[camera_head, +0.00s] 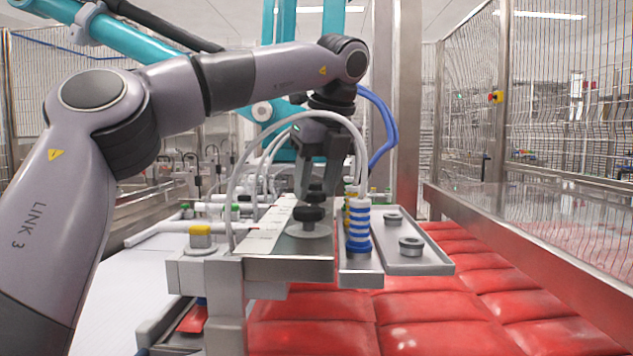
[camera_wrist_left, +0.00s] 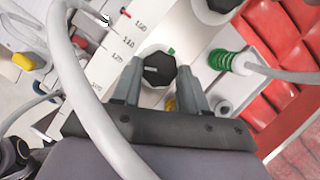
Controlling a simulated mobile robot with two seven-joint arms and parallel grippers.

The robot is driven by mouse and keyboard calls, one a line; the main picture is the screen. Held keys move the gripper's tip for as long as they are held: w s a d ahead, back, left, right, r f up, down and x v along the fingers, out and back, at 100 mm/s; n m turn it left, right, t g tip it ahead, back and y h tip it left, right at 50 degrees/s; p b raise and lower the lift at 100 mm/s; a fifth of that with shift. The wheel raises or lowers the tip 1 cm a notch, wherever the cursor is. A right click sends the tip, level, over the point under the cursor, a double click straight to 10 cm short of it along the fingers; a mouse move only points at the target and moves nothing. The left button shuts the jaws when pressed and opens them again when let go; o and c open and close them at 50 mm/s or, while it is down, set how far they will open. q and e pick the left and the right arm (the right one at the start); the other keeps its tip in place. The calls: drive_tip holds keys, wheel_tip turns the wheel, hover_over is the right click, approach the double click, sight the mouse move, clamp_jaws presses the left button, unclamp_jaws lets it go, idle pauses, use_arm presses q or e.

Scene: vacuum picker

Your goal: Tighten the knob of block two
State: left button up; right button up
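My left gripper (camera_head: 316,178) points down over the row of blocks, its fingers spread apart. In the left wrist view, a black knob (camera_wrist_left: 159,70) with a white line and a green mark beside it lies between the fingertips of my gripper (camera_wrist_left: 160,72). I see no clear grip on it. In the head view, a small black knob (camera_head: 316,190) is just below the fingers, and a larger black knob (camera_head: 308,214) stands in front on a round pale base. I cannot read which block is block two. My right gripper is not in view.
A blue-and-white ribbed suction cup (camera_head: 359,228) stands right of the knobs, next to a metal tray (camera_head: 415,262) with round fittings. A pale hose (camera_head: 240,180) arches close around my gripper. Red packs (camera_head: 480,315) lie below. A green suction cup (camera_wrist_left: 228,62) shows in the wrist view.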

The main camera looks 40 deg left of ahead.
use_arm(q)
drive_tip(key=c, duration=0.4)
